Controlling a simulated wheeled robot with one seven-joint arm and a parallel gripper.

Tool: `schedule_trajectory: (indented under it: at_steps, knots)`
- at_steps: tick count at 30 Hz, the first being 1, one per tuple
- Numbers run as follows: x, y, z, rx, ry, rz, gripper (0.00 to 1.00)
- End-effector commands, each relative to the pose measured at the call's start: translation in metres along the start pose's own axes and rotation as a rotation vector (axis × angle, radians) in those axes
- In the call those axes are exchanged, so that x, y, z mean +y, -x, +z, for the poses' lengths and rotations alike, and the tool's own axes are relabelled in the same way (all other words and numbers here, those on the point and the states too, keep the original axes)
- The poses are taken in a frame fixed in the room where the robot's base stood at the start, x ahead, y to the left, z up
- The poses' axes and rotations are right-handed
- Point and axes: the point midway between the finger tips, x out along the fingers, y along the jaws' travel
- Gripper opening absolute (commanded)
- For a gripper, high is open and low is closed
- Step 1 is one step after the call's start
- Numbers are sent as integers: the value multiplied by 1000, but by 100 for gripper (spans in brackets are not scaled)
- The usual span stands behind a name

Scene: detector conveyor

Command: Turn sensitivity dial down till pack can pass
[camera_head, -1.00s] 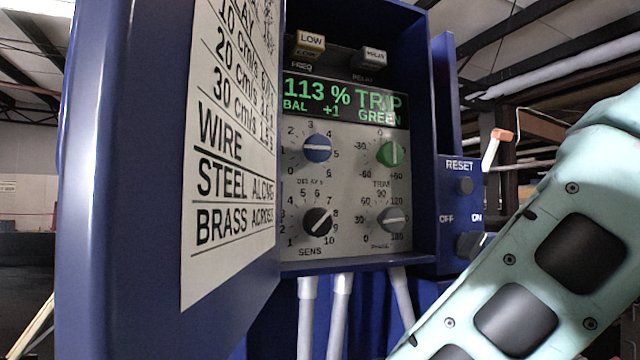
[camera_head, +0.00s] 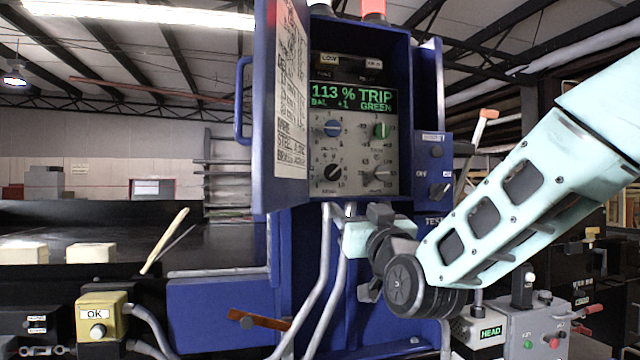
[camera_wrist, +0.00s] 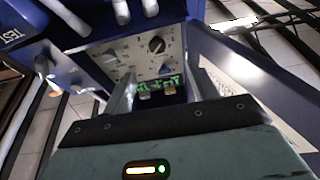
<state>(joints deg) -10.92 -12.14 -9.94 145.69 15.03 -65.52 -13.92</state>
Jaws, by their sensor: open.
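The black SENS dial (camera_head: 332,173) is at the lower left of the grey panel (camera_head: 352,150) inside the open blue cabinet. Its pointer slants to the upper right. The display (camera_head: 352,99) reads 113 % TRIP, BAL +1 GREEN. My gripper is below the cabinet in the head view, its fingers not clear there. In the wrist view the panel is upside down, with the SENS dial (camera_wrist: 157,45) beyond my open gripper (camera_wrist: 162,78). The fingers are apart and empty, clear of the dial as far as I can tell. Two cream packs (camera_head: 90,252) sit on the dark conveyor at left.
The open cabinet door (camera_head: 264,110) stands left of the panel. Grey conduits (camera_head: 325,260) hang below. A RESET and OFF/ON box (camera_head: 434,165) adjoins at right.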

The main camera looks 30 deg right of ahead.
Motion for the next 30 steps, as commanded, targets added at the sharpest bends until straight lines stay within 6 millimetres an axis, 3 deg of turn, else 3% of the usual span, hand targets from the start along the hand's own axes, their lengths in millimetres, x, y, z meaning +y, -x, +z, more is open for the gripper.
schedule_trajectory:
  at_steps: [4,30]
  knots:
    - [12,-2,-10,47,9,35,59]
    - [13,-62,-17,42,11,31,59]
